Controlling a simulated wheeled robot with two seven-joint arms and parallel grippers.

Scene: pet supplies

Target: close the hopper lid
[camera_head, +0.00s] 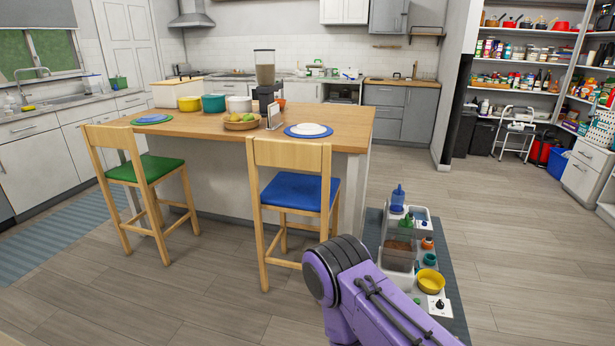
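A clear hopper with brown contents (399,257) stands in the pet supplies area on the floor mat, right of the kitchen island. A pale translucent panel shows above it, but it is too small to tell whether this is the lid or how far it is open. A purple link of my arm with a dark joint rises from the bottom edge, just left of and in front of the hopper. Neither of my grippers shows.
A yellow bowl (431,281), a blue bottle (397,199) and small orange and green containers crowd around the hopper. The wooden island (200,125) with a blue-seated chair (300,192) stands to the left. The floor to the right (520,240) is clear.

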